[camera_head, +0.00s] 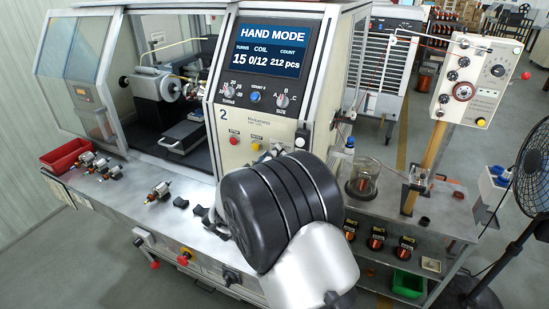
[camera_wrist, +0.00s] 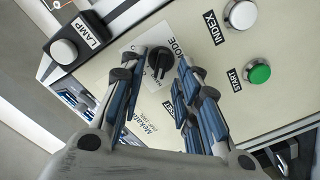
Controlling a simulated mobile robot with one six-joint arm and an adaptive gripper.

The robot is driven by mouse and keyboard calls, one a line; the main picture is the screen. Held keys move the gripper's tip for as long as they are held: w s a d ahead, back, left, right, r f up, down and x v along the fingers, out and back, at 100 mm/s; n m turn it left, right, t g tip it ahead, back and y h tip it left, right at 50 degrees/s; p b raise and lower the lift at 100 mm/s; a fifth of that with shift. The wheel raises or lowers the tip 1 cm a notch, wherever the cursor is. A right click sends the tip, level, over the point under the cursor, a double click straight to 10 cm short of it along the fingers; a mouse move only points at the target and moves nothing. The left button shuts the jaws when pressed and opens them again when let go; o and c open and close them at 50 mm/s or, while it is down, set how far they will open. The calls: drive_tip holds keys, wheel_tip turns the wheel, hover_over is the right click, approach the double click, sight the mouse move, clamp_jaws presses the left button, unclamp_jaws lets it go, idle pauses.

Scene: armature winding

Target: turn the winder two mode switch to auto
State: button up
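The black mode switch knob (camera_wrist: 158,58) sits on a cream panel in the wrist view, beside the printed word MODE. My gripper (camera_wrist: 163,66) is open, with one finger on each side of the knob. A gap shows on both sides, and I cannot tell how far the fingertips are from the panel. In the head view, winder two (camera_head: 222,113) carries the number 2, and its display (camera_head: 272,48) reads HAND MODE. My arm's dark wrist hides the mode switch and most of the gripper there.
In the wrist view, a white INDEX button (camera_wrist: 240,15), a green START button (camera_wrist: 259,73) and a LAMP box (camera_wrist: 75,42) lie around the switch. In the head view, a red bin (camera_head: 65,156) and several armatures lie on the bench to the left; a fan (camera_head: 531,170) stands right.

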drive_tip(key=shift+w+d, duration=0.25)
drive_tip(key=shift+w, duration=0.45)
drive_tip(key=shift+c, duration=0.4)
clamp_jaws()
